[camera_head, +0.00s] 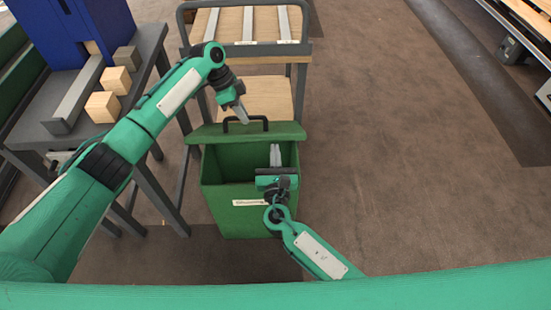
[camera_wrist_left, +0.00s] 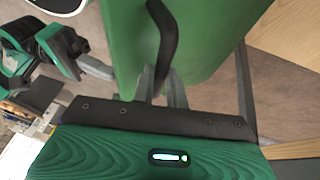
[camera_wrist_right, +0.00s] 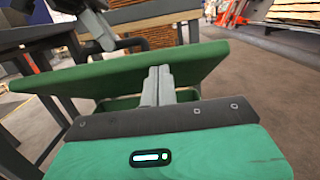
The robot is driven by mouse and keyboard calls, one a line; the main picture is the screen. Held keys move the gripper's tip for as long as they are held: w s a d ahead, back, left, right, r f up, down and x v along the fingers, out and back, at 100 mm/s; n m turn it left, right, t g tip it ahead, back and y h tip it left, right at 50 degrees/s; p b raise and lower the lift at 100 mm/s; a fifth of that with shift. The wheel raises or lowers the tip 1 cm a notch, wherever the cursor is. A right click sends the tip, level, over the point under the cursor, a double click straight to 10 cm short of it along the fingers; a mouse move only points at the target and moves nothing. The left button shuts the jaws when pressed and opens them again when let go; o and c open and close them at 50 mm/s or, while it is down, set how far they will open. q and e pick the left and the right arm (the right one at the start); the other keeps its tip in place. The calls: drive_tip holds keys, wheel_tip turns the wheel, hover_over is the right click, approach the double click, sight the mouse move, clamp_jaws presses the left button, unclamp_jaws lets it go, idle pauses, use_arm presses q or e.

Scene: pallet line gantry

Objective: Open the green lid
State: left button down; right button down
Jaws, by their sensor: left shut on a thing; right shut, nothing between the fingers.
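The green lid (camera_head: 280,132) is raised at the back of the green bin (camera_head: 235,215), and the bin's dark inside shows. In the right wrist view the lid (camera_wrist_right: 120,72) is tilted above the opening. My left gripper (camera_head: 240,112) is shut on the lid's black handle; the left wrist view shows its fingers (camera_wrist_left: 162,88) on the handle (camera_wrist_left: 164,35). My right gripper (camera_head: 275,152) is over the front part of the bin opening, shut and empty. Its closed fingers (camera_wrist_right: 158,86) point toward the lid's underside, and I cannot tell if they touch it.
A cart with wooden shelves (camera_head: 270,95) stands right behind the bin. At left, a grey table (camera_head: 50,135) holds wooden blocks (camera_head: 104,106) and a blue box (camera_head: 65,35). The brown floor (camera_head: 400,170) to the right is clear.

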use_arm(q)
drive_tip(key=shift+a+f, duration=0.3)
drive_tip(key=shift+f, duration=0.2)
use_arm(e)
drive_tip(key=shift+f, duration=0.1)
use_arm(q)
drive_tip(key=shift+f, duration=0.1)
use_arm(e)
drive_tip(key=shift+w+r, duration=0.5)
drive_tip(key=shift+r, duration=0.25)
use_arm(q)
drive_tip(key=c, duration=1.7)
unclamp_jaws()
drive_tip(key=shift+w, duration=0.1)
drive_tip(key=o, duration=0.3)
drive_tip(key=shift+w+f, duration=0.1)
drive_tip(key=shift+w, duration=0.05)
use_arm(e)
drive_tip(key=shift+w+f, duration=0.15)
drive_tip(key=shift+f, duration=0.05)
use_arm(q)
drive_tip(key=shift+d, duration=0.1)
drive_tip(key=shift+r, duration=0.35)
